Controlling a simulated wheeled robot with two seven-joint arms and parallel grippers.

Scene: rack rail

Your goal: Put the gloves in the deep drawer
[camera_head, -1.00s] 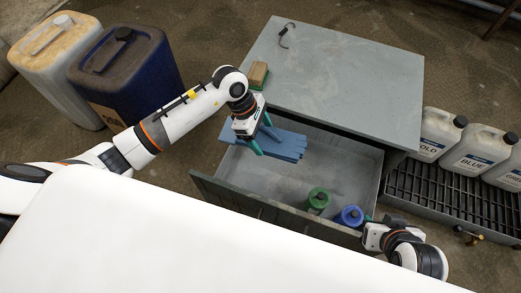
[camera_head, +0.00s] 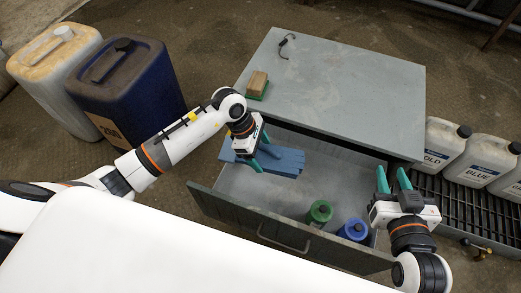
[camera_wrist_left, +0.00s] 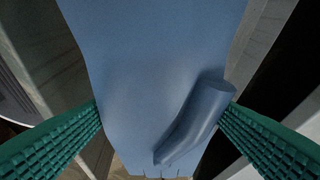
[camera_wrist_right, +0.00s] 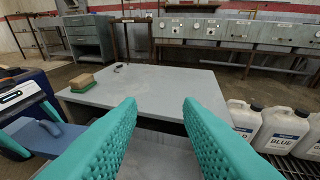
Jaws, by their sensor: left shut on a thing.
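The blue gloves (camera_head: 278,160) are in my left gripper (camera_head: 263,161), over the left part of the open deep drawer (camera_head: 262,228). In the left wrist view the gloves (camera_wrist_left: 150,60) fill the middle between the green fingers, which are shut on them. In the right wrist view the gloves (camera_wrist_right: 40,136) show at the left. I cannot tell whether they touch the drawer floor. My right gripper (camera_head: 394,181) is open and empty at the drawer's right side, its fingers pointing toward the cabinet.
A green bottle (camera_head: 319,213) and a blue bottle (camera_head: 353,230) stand in the drawer's front right. The grey cabinet top (camera_head: 340,90) holds a brush (camera_head: 257,84) and a dark hook (camera_head: 285,42). Large jugs (camera_head: 125,90) stand left; white jugs (camera_head: 480,160) stand right on a grate.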

